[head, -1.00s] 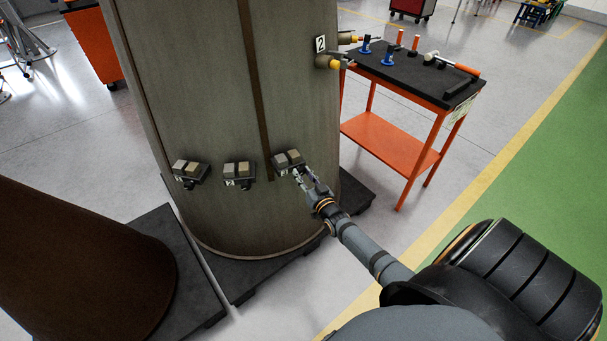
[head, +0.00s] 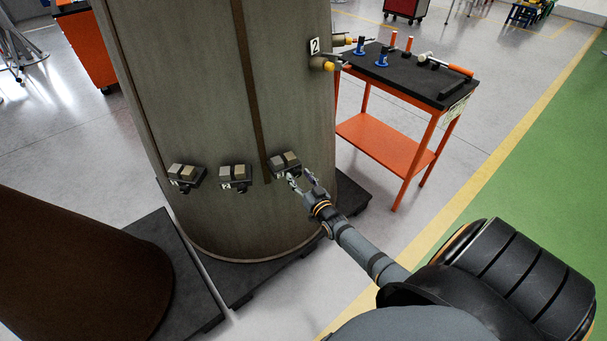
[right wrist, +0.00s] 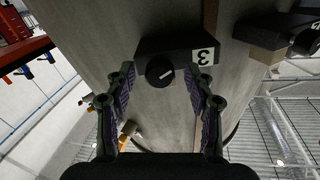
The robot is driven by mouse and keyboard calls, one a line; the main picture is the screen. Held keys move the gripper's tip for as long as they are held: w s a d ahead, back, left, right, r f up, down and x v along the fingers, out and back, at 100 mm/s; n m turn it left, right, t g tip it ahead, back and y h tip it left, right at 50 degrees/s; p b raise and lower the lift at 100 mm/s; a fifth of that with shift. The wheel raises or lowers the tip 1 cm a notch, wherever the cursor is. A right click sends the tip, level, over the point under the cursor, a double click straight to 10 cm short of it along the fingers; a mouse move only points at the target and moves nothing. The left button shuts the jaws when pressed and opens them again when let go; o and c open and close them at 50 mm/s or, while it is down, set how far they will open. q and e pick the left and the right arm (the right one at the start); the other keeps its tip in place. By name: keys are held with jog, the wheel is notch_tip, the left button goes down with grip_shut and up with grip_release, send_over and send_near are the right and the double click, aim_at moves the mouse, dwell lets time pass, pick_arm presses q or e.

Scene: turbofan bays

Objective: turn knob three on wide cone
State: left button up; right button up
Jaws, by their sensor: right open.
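The wide cone (head: 205,95) is a tall grey-brown body on a dark base. A row of dark boxes sits low on its side. The box at the right of the row (head: 285,162) bears knob three. In the right wrist view knob three (right wrist: 159,70) is a round black knob with a white line, beside a label "3" (right wrist: 206,57). My right gripper (head: 300,183) is just below and in front of that box. In the right wrist view its open fingers (right wrist: 160,88) stand on either side of the knob, with gaps between. My left gripper is not in view.
Two more boxes, the middle one (head: 235,177) and the left one (head: 186,177), sit beside it on the cone. A valve with label "2" (head: 314,46) sticks out higher up. An orange cart (head: 375,148) with tools stands right. A dark brown cone (head: 80,262) stands front left.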

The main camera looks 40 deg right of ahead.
jog(key=s+a, duration=0.1)
jog(key=s, duration=1)
jog(key=shift+s+a, duration=0.2)
jog(key=shift+s, duration=0.15)
jog(key=s+f+n+g, duration=0.1)
jog(key=s+f+g, duration=0.35)
jog(key=f, duration=0.65)
jog(key=s+f+n+g, duration=0.1)
jog(key=s+f+g, duration=0.35)
jog(key=f, duration=0.75)
jog(key=s+a+f+g, duration=0.2)
jog(key=s+f, duration=0.3)
jog(key=s, duration=0.4)
jog(key=s+a+f+n+g+y, duration=0.1)
jog(key=s+a+f+g, duration=0.2)
jog(key=s, duration=0.6)
jog(key=s+a+f+n+g, duration=0.1)
jog(key=s+a+f+g, duration=0.1)
jog(key=s+f, duration=0.6)
jog(key=shift+s+a+g, duration=0.25)
jog(key=shift+s+g, duration=0.05)
jog(key=shift+s, duration=0.55)
jog(key=shift+c, duration=0.4)
